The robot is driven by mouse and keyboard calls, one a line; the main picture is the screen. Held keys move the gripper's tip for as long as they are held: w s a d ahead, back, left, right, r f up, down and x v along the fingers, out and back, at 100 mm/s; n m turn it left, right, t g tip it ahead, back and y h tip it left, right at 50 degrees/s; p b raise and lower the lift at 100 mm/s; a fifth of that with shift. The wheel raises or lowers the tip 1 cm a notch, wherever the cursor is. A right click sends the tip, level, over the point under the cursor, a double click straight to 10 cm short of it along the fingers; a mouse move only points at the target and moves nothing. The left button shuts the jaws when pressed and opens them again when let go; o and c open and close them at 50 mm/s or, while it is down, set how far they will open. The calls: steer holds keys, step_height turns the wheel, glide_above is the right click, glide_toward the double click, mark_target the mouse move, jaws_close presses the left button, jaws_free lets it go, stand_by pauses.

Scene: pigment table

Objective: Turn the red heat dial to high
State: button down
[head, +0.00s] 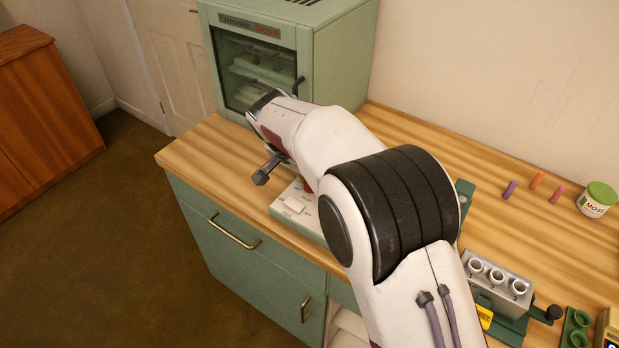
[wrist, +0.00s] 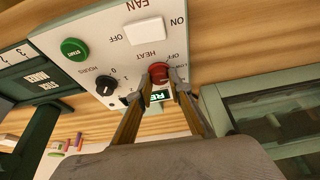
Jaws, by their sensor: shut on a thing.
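The red heat dial (wrist: 159,72) sits on a pale control panel (wrist: 117,58), next to the word HEAT and the printed OFF and LOW marks. My gripper (wrist: 160,80) is shut on the dial, with a fingertip on each side of it. The fingers partly hide the dial and its pointer, so its exact setting cannot be read. In the head view my arm covers most of the panel (head: 293,203), and only a small bit of the red dial (head: 307,187) shows beside it.
The panel also bears a white fan switch (wrist: 144,31), a black hours knob (wrist: 105,87) and a green start button (wrist: 74,49). A green cabinet (head: 345,60) with a glass door stands behind. Crayons, a moss jar (head: 597,199) and a metal rack (head: 497,282) are at the right.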

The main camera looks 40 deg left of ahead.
stand_by(0.5)
steer(key=c, duration=1.8)
jaws_free()
steer(key=shift+c, duration=0.2)
steer(key=shift+s+r, duration=0.2)
steer(key=shift+r, duration=0.2)
steer(key=shift+s+r, duration=0.15)
steer(key=shift+s, duration=0.1)
steer(key=s, duration=1.1)
steer(key=shift+s+a, duration=0.3)
